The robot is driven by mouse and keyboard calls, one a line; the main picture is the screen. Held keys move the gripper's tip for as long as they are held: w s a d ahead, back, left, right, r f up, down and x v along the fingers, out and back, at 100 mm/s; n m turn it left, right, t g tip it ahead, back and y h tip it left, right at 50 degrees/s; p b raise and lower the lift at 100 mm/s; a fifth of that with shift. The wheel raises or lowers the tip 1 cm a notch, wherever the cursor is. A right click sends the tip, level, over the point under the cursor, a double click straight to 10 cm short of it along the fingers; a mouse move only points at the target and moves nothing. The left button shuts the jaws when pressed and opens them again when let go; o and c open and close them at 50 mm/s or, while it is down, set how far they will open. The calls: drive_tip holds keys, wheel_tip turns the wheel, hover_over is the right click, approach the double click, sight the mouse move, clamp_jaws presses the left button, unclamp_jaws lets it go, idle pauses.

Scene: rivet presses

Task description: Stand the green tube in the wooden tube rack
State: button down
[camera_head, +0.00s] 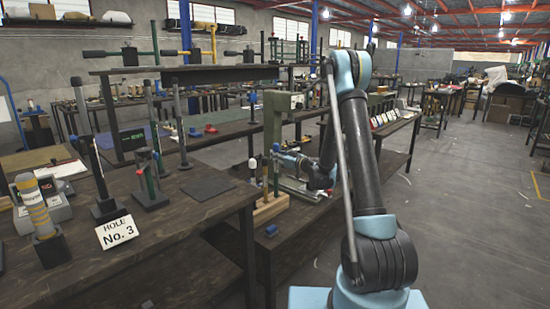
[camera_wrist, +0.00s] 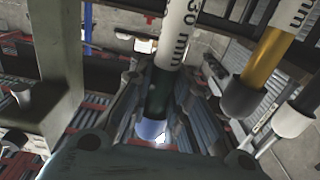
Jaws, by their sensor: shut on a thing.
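My gripper (camera_wrist: 160,108) is shut on the green tube (camera_wrist: 160,88), which runs between its fingers in the wrist view. The tube has a white part marked "30 mm" and a pale blue end. In the head view the green tube (camera_head: 276,174) looks upright, with a blue top, just left of my gripper (camera_head: 284,160). The wooden tube rack (camera_head: 270,209) is low on the bench directly below it. I cannot tell whether the tube's lower end is in the rack or just above it. Other slim tubes stand at the rack's left.
A tall grey-green press (camera_head: 273,122) rises right behind the rack. In the wrist view a yellow tube (camera_wrist: 268,55) with a dark end is close on the right. A "HOLE No. 3" sign (camera_head: 117,232) and several stands occupy the near bench. A blue block (camera_head: 271,230) lies near the rack.

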drive_tip(key=shift+f, duration=0.95)
drive_tip(key=c, duration=1.4)
unclamp_jaws()
drive_tip(key=shift+c, duration=0.2)
drive_tip(key=v, duration=0.7)
drive_tip(key=shift+s+d, duration=0.15)
drive_tip(key=shift+d, duration=0.05)
